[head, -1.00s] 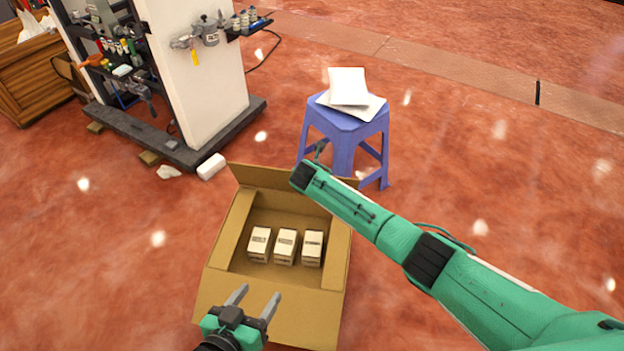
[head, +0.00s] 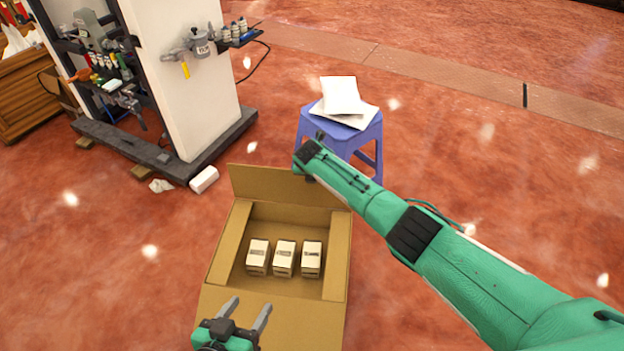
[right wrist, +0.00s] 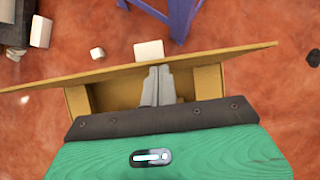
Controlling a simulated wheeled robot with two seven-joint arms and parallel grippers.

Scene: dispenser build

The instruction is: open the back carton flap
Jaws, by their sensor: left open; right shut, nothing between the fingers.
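The carton (head: 230,245) stands open on the floor in the head view. Its back flap (head: 275,186) stands up along the far edge, with its inner face showing. In the right wrist view the flap (right wrist: 110,75) is a long tan strip across the carton's far side. My right gripper (right wrist: 158,84) is shut and empty, its fingertips by the middle of the flap; I cannot tell whether they touch. In the head view my right arm hides its fingers and the flap's right end. My left gripper (head: 249,305) is open and empty over the carton's folded-out front flap (head: 305,315).
Several small white boxes, three in a row (head: 284,258), lie inside the carton. A blue stool (head: 345,142) with white sheets (head: 341,95) stands just behind. A tool stand (head: 185,80) is at the upper left, with a white block (head: 204,180) nearby. The floor left of the carton is clear.

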